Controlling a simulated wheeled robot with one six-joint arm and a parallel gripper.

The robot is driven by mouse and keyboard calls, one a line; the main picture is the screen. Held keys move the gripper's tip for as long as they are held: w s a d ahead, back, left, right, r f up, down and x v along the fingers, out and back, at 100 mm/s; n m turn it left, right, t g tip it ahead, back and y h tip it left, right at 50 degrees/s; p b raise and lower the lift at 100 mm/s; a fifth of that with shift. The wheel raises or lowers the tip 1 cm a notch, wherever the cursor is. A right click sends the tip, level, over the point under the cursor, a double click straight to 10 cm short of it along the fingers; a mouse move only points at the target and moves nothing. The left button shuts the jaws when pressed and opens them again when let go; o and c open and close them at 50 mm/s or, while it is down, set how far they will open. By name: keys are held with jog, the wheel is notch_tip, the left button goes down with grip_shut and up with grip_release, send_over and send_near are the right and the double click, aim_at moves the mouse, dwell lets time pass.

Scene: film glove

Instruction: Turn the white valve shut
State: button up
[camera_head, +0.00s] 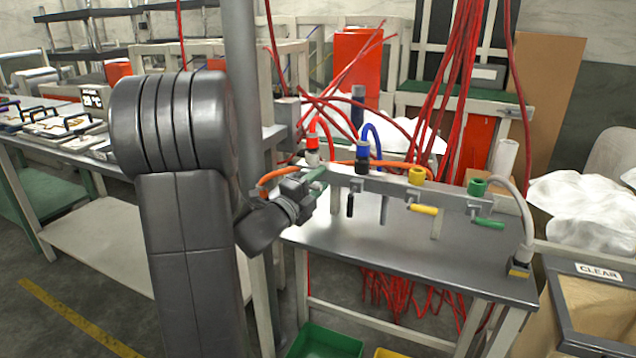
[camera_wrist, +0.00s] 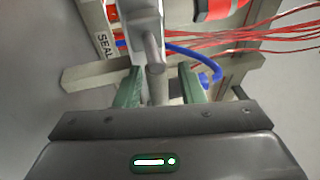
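A pale metal manifold bar (camera_head: 445,191) with several valves stands above the grey metal table. In the wrist view a pale grey-white lever (camera_wrist: 155,72) points down between my fingers; it looks like the white valve's handle. My gripper (camera_head: 317,184) is at the left end of the bar, below the red coupling (camera_head: 312,143). In the wrist view the green fingers of my gripper (camera_wrist: 159,90) are apart, one on each side of the lever, with a visible gap on the right. In the head view my gripper hides this lever.
Right of my gripper hang a black handle (camera_head: 350,205) and a grey handle (camera_head: 384,209). A yellow handle (camera_head: 423,209) and a green handle (camera_head: 488,224) stick out farther right. Red cables (camera_head: 455,90) and an orange hose (camera_head: 285,172) run close by. The table (camera_head: 400,255) below is mostly clear.

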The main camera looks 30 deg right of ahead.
jog(key=v, duration=1.4)
jog(key=shift+b, duration=0.3)
jog(key=shift+w+d, duration=0.1)
jog(key=shift+d, duration=0.1)
jog(key=x, duration=1.3)
jog(key=shift+d+r+p, duration=0.1)
jog(key=shift+d+p, duration=0.15)
jog(key=shift+p, duration=0.05)
jog(key=shift+w, duration=0.1)
